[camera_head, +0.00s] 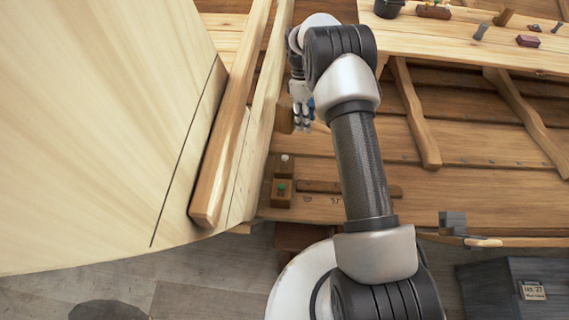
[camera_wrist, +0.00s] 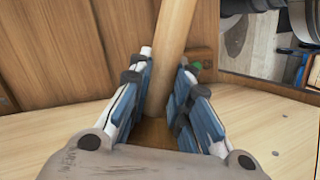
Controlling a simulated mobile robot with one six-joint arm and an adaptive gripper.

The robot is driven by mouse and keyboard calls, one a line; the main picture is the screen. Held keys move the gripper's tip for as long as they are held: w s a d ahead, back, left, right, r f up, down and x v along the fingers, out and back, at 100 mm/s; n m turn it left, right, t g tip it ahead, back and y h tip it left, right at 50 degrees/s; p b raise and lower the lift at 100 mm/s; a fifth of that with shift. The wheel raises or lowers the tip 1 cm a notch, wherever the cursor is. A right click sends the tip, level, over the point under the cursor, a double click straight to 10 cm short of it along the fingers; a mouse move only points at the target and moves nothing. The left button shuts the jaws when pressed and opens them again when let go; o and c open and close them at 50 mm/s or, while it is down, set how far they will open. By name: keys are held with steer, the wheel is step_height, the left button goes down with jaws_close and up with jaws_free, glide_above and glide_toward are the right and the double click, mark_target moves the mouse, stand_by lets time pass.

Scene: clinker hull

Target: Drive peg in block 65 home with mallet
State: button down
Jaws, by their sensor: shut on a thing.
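My gripper (camera_head: 302,122) hangs beside the pale hull planks, shut on what looks like the wooden mallet. A brown wooden piece (camera_head: 285,119), likely its head, shows just left of the fingers. In the wrist view, brown wood (camera_wrist: 152,131) shows between the fingers, largely hidden by them. A brown block with a green peg (camera_head: 282,188) sits below and left of my gripper, apart from it. It also shows in the wrist view, with the green peg (camera_wrist: 197,66) beyond the right finger. Another block with a white peg (camera_head: 284,163) stands behind it. I cannot read number 65 on either block.
Wooden ribs (camera_head: 236,140) and the curved hull side (camera_head: 110,100) rise close on the left. A bench (camera_head: 470,50) with small tools is at upper right. A grey-headed tool (camera_head: 453,221) lies at the lower right plank edge.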

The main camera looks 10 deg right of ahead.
steer(key=shift+s+r, duration=0.2)
steer(key=shift+r, duration=0.05)
steer(key=shift+w+f, duration=0.15)
steer(key=shift+w, duration=0.1)
steer(key=shift+s, duration=0.1)
steer(key=f, duration=0.1)
steer(key=f+b, duration=0.1)
steer(key=f, duration=0.1)
steer(key=shift+s+a+g+h+b, duration=0.2)
steer(key=shift+s+g+h+b, duration=0.1)
steer(key=shift+s, duration=0.05)
steer(key=w+a+x, duration=0.1)
steer(key=x, duration=0.8)
steer(key=s+v, duration=0.1)
steer(key=v, duration=0.7)
steer(key=shift+d+r, duration=0.45)
